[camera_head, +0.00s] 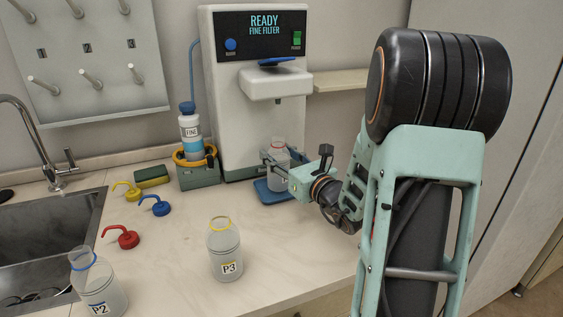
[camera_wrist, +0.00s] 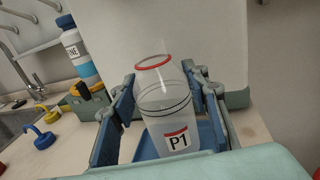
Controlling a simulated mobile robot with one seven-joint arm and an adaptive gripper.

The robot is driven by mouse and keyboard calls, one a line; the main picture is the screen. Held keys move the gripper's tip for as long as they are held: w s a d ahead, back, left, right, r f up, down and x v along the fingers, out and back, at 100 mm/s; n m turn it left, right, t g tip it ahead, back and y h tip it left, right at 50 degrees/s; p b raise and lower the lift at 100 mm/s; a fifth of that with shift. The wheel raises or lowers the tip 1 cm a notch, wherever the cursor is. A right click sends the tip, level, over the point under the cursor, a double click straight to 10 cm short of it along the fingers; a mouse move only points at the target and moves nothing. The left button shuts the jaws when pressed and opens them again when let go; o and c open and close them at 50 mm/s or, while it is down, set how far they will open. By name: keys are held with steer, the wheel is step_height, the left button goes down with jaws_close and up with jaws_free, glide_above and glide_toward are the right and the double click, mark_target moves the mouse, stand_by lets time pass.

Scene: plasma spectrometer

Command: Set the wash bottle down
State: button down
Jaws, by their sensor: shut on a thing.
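The wash bottle in my grasp is clear, with a red neck ring and a P1 label; it shows in the wrist view (camera_wrist: 168,105) and partly behind my gripper in the head view (camera_head: 279,170). My gripper (camera_head: 277,163) is shut on it, with one blue-padded finger on each side in the wrist view (camera_wrist: 163,110). The bottle is upright over the blue tray (camera_head: 272,194) at the front of the white machine (camera_head: 238,120). I cannot tell whether its base touches the tray.
Bottle P3 (camera_head: 224,250) with a yellow ring and bottle P2 (camera_head: 97,283) with a blue ring stand on the counter. Yellow (camera_head: 129,191), blue (camera_head: 156,206) and red (camera_head: 122,237) spout caps lie near the sink (camera_head: 40,240). A FINE bottle (camera_head: 190,128) stands in a holder left of the machine.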

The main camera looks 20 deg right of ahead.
steer(key=shift+f, duration=0.3)
steer(key=shift+f, duration=0.15)
steer(key=c, duration=1.1)
jaws_free()
steer(key=shift+r, duration=0.25)
steer(key=s+d, duration=0.2)
steer(key=s, duration=1)
steer(key=shift+w+d+f, duration=0.1)
